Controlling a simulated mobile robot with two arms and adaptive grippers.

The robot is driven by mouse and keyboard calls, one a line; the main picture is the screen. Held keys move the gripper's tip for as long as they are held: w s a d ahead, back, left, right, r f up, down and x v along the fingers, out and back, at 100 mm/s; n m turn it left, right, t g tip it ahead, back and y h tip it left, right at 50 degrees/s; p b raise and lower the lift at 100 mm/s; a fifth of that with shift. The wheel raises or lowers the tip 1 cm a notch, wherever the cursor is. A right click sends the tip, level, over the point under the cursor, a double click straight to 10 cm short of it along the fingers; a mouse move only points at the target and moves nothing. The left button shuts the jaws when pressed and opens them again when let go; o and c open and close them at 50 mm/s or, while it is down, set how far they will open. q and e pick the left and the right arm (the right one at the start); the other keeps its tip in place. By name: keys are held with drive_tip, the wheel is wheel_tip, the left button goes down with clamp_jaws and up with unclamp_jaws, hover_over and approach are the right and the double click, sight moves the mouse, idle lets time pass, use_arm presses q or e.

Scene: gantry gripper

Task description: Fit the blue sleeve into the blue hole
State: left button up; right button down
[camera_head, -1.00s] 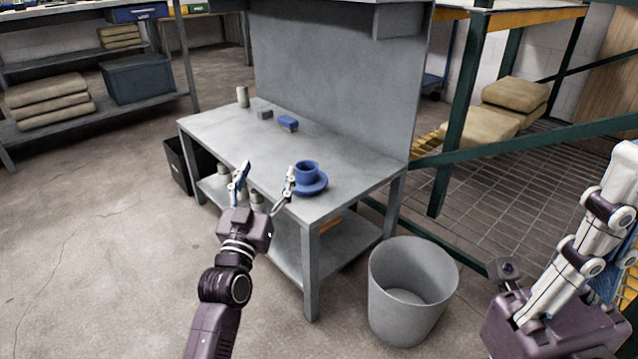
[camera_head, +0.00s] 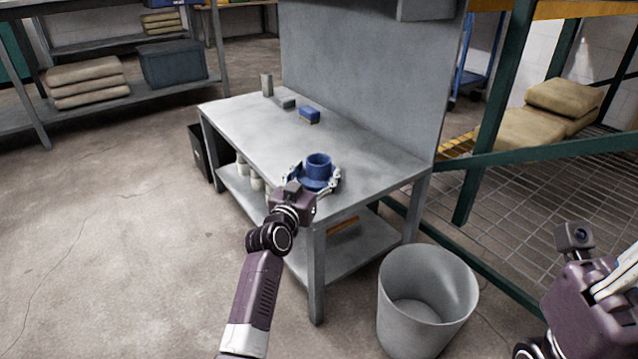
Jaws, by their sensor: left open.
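A blue cylindrical sleeve (camera_head: 319,163), open at the top, stands upright on the workbench near its front right corner. A wider blue disc or flange (camera_head: 316,183) surrounds its base; I cannot tell whether they are one piece. My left gripper (camera_head: 313,181) is open, with one finger at the left of the blue piece and the other at its right front. I cannot tell whether the fingers touch it. No blue hole can be made out clearly. My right gripper (camera_head: 612,280) is at the lower right, its fingers cut off by the picture edge.
The grey workbench (camera_head: 245,118) has a back panel and a lower shelf. A blue block (camera_head: 309,115), a small grey block (camera_head: 287,103) and a grey cylinder (camera_head: 267,84) stand towards its back left. A grey bin (camera_head: 455,292) stands right of the bench. The bench middle is clear.

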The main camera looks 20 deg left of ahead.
use_arm(q)
drive_tip(key=shift+w+d+b, duration=0.1)
drive_tip(key=shift+w+b, duration=0.3)
drive_tip(key=shift+w, duration=0.8)
drive_tip(key=shift+c, duration=0.5)
drive_tip(key=c, duration=1.3)
drive_tip(key=shift+c, duration=0.2)
drive_tip(key=shift+r, duration=0.15)
